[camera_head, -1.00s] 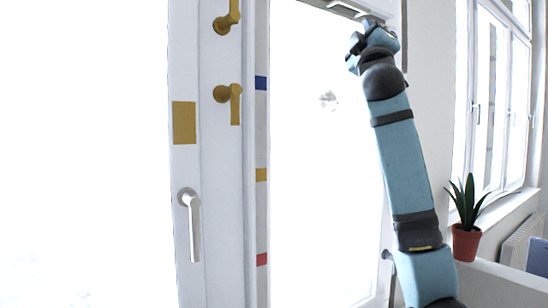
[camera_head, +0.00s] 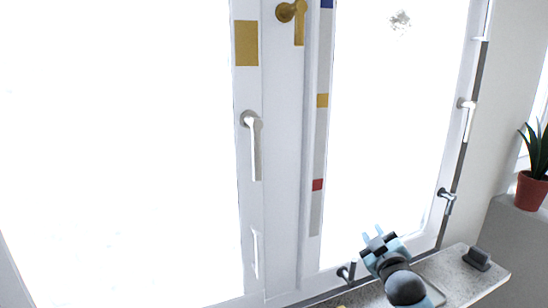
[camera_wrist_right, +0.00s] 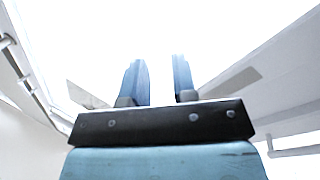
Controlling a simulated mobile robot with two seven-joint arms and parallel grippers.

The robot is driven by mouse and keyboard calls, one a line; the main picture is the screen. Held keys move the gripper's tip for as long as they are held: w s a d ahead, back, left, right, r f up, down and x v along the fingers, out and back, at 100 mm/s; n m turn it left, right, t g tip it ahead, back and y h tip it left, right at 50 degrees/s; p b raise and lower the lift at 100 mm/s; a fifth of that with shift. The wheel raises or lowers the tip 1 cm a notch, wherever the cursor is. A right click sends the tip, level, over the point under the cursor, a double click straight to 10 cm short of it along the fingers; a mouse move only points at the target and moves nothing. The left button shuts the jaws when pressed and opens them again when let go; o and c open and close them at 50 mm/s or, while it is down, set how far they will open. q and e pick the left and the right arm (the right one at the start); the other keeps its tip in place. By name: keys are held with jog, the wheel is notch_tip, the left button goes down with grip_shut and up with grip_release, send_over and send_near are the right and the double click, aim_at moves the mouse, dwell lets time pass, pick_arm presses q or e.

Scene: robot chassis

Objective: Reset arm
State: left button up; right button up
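My right gripper (camera_head: 373,234) is low in the head view, in front of the window's lower right part and above the stone sill. Its two light blue fingers stand apart and point up, with nothing between them. The same fingers (camera_wrist_right: 160,80) show apart and empty in the right wrist view, against a bright background. My left gripper is in neither view.
A window with white frames fills much of the head view. It carries a brass handle (camera_head: 298,20), a white handle (camera_head: 254,145) and dark metal handles near the sill (camera_head: 462,270). A dark block (camera_head: 477,258) lies on the sill. A potted plant (camera_head: 532,190) stands at right.

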jog(key=s+a+f+m+g+y, duration=0.1)
jog(key=s+f+g, duration=0.1)
jog(key=s+f, duration=0.75)
jog(key=s+a+f+m+g, duration=0.2)
jog(key=s+f, duration=0.5)
jog(key=f, duration=0.5)
jog(key=s+a+f+m+g, duration=0.1)
jog(key=s+f, duration=0.4)
jog(key=s, duration=0.5)
jog(key=s+a+f+m+g, duration=0.1)
jog(key=s+f+g, duration=0.1)
jog(key=s+f, duration=0.4)
jog(key=s, duration=0.4)
jog(key=shift+s+m+g+y+p, duration=0.3)
jog(key=shift+s+g+y+p, duration=0.05)
jog(key=shift+s+g+y, duration=0.05)
